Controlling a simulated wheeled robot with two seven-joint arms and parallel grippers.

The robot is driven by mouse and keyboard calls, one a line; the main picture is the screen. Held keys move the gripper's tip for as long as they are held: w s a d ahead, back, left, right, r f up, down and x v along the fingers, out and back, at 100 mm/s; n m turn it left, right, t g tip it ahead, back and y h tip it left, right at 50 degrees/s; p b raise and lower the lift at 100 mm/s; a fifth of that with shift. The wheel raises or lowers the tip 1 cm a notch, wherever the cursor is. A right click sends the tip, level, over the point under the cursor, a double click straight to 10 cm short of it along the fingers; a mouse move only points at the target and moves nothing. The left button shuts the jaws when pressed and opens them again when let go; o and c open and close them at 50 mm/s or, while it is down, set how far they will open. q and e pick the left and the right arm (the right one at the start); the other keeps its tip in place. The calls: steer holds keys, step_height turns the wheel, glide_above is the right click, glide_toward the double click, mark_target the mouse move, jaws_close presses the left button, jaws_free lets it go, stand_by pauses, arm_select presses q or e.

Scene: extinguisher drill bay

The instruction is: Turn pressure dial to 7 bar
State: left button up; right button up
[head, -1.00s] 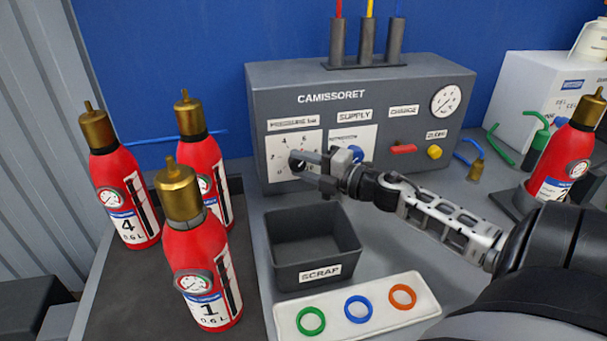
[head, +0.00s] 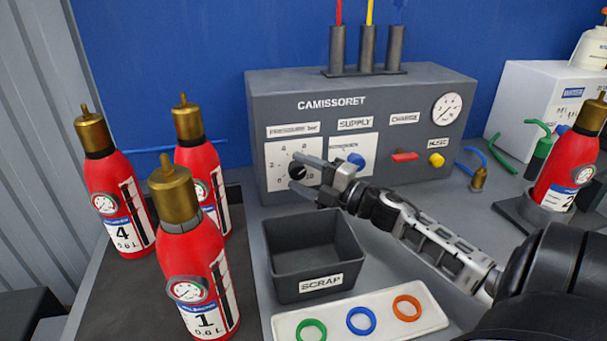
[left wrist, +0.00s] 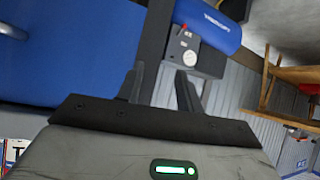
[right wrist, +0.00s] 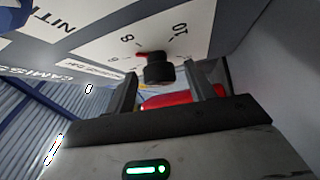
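The pressure dial's black knob (head: 297,170) sits on a white scale plate on the grey Camissoret panel (head: 385,108). In the right wrist view the knob (right wrist: 158,70) has a red pointer on the side of the 6 and 8 marks; the exact reading is unclear. My right gripper (head: 306,174) is open. Its fingertips are just in front of the dial, one above and one below the knob, which appears free of them. My left gripper (left wrist: 161,88) shows only in its own wrist view, fingers apart and empty, away from the panel.
A blue supply knob (head: 357,160), red charge lever (head: 404,156) and yellow button (head: 436,160) are right of the dial. The scrap bin (head: 315,270) stands below my right gripper. Red extinguishers (head: 203,275) stand at left. A white tray (head: 385,328) holds rings.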

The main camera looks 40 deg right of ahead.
arm_select(q)
steer(key=shift+w+r, duration=0.15)
steer(key=shift+w, duration=0.05)
stand_by(0.3)
